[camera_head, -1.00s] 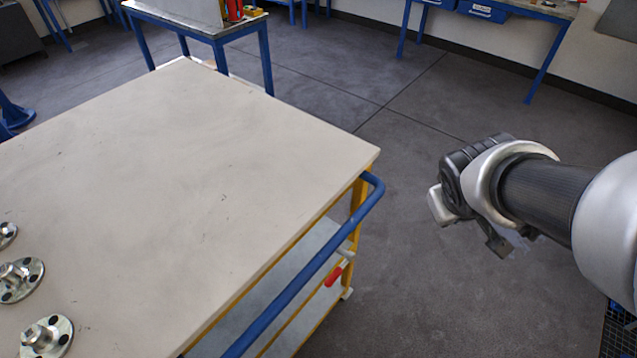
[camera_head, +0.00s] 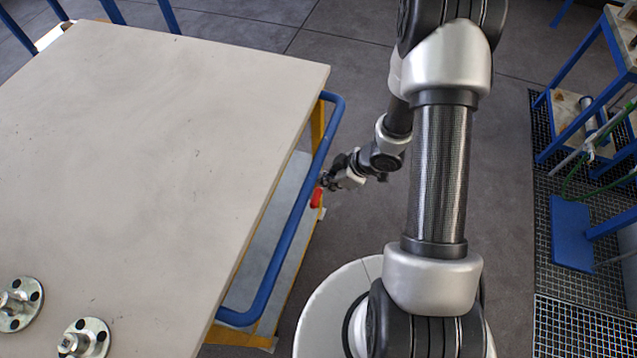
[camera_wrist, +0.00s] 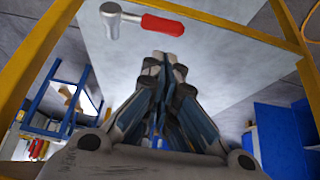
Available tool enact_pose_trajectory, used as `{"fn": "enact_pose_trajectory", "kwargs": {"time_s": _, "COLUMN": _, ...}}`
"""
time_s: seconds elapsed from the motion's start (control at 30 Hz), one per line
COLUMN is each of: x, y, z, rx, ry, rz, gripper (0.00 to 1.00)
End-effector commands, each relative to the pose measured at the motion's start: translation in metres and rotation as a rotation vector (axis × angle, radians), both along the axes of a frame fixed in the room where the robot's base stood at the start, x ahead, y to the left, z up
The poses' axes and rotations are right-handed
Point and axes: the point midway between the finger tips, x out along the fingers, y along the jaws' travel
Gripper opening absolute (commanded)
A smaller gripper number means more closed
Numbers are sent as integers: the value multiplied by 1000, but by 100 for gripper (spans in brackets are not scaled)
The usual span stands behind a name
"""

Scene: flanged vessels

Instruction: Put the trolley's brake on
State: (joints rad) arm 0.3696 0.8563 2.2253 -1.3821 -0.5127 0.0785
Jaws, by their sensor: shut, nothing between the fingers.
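The trolley (camera_head: 170,120) has a pale flat top, a yellow frame and a blue push handle (camera_head: 285,235) along its right side. Its brake lever shows as a red grip (camera_head: 317,197) below the handle, partly hidden by my gripper. In the wrist view, the red grip (camera_wrist: 162,25) sits on a grey metal arm whose pivot end is at the left. My gripper (camera_head: 326,182) is beside the lever, outside the handle. In the wrist view, the closed, empty fingers (camera_wrist: 165,62) point toward the red grip, just below it in the picture; contact cannot be told.
Flanged metal parts (camera_head: 85,340) lie on the trolley top's near left. The handle bar and yellow frame (camera_wrist: 40,60) are close around my gripper. A blue-legged bench (camera_head: 590,110) and floor grating (camera_head: 560,310) are at the right. Open floor lies behind my arm.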

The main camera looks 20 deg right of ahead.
Motion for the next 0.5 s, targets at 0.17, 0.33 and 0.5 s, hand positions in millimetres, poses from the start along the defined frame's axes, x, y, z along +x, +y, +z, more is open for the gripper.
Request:
{"fn": "enact_pose_trajectory", "kwargs": {"time_s": 0.17, "x": 10, "y": 13, "z": -33, "rx": -1, "ry": 1, "rz": 1, "gripper": 0}}
{"fn": "enact_pose_trajectory", "kwargs": {"time_s": 0.33, "x": 19, "y": 25, "z": -58, "rx": -2, "ry": 0, "rz": 2, "gripper": 0}}
{"fn": "enact_pose_trajectory", "kwargs": {"time_s": 0.5, "x": 26, "y": 32, "z": -73, "rx": -3, "ry": 0, "rz": -1, "gripper": 0}}
